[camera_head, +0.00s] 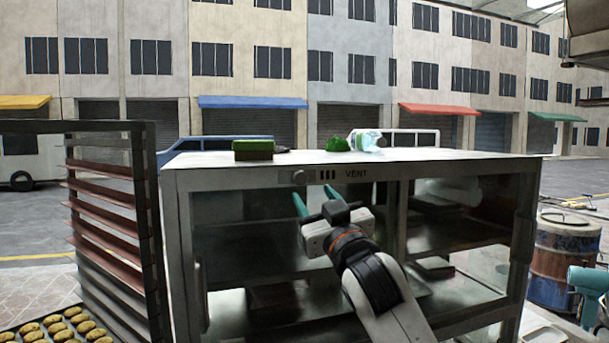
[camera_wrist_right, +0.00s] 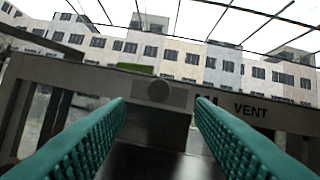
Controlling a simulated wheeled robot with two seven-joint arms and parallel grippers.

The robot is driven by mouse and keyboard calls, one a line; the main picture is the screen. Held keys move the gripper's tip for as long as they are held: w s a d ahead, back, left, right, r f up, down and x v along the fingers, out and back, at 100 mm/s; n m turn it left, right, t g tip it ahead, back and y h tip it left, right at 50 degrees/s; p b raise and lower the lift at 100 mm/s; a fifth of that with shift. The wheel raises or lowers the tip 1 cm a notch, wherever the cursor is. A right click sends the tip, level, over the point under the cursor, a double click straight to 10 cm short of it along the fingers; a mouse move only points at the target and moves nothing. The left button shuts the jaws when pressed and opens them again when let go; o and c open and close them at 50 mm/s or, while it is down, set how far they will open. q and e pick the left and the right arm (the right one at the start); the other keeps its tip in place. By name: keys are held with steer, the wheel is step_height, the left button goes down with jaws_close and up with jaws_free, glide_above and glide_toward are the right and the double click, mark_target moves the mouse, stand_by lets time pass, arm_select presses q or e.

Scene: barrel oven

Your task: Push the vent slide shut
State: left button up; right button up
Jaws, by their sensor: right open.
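The vent slide shows as a round grey knob (camera_head: 299,177) on the oven's top front rail, left of three dark slots (camera_head: 327,174) and the VENT label. In the right wrist view the knob (camera_wrist_right: 158,91) sits on a small plate, centred between my fingers. My right gripper (camera_head: 315,198) is open and empty, with teal fingers pointing at the rail just below the knob. The fingertips look apart from the knob; the exact gap cannot be told. In the wrist view the slots are partly hidden behind the right finger.
The glass-fronted oven cabinet (camera_head: 350,167) fills the middle. A green sponge (camera_head: 253,149), a green item and a clear bottle lie on top. A rusty blue barrel (camera_head: 566,255) and a teal object (camera_head: 588,285) are right.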

mark_target(303, 180)
steer(key=p+x, duration=0.2)
steer(key=x, duration=0.4)
steer(key=shift+w+a, duration=0.1)
jaws_close()
